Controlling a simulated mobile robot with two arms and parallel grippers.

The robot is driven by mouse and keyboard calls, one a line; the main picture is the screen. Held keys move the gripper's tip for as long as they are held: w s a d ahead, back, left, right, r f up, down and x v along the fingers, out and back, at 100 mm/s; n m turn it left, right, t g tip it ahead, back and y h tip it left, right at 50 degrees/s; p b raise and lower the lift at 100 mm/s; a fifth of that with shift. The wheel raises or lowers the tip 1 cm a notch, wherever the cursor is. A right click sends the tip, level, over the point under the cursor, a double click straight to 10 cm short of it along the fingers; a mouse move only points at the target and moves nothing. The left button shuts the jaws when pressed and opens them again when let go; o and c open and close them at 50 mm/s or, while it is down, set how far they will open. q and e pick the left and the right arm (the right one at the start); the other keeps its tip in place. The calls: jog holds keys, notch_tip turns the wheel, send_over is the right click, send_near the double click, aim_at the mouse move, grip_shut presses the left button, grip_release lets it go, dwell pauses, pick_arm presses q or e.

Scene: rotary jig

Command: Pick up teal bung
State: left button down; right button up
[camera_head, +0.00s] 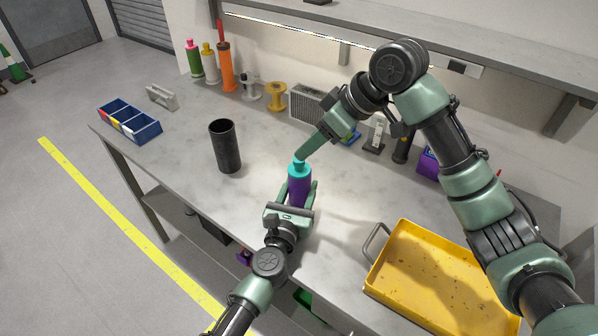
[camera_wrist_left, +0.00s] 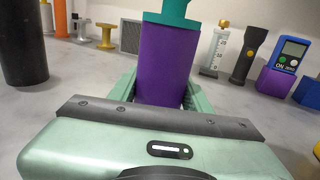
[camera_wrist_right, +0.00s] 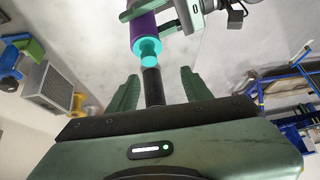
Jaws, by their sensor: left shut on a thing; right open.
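The teal bung (camera_head: 299,167) sits in the top of an upright purple bottle (camera_head: 299,190). My left gripper (camera_head: 302,188) is shut on the purple bottle and holds it above the bench. In the left wrist view the bung (camera_wrist_left: 170,12) is cut off by the top edge, above the bottle (camera_wrist_left: 162,65). My right gripper (camera_head: 303,153) is open and empty, its tips close to the bung's top in the head view. In the right wrist view the bung (camera_wrist_right: 149,50) lies beyond the open fingers (camera_wrist_right: 157,86), not between them.
A black cylinder (camera_head: 226,148) stands left of the bottle. A yellow tray (camera_head: 440,285) lies at the right front, a blue divided bin (camera_head: 130,122) at the far left. Bottles, spools and a grey vent box (camera_head: 308,104) line the back. A shelf (camera_head: 400,40) overhangs the bench.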

notch_tip(320, 180, up, 4)
jog(key=w+g+h, duration=0.1)
jog(key=h, duration=0.2)
send_near(298, 169)
jog(key=shift+w+a+f, duration=0.1)
jog(key=shift+w+f, duration=0.85)
jog(key=shift+w, duration=0.2)
jog(key=x, duration=0.5)
jog(key=shift+s+a, duration=0.2)
jog(key=shift+a, duration=0.1)
grip_shut()
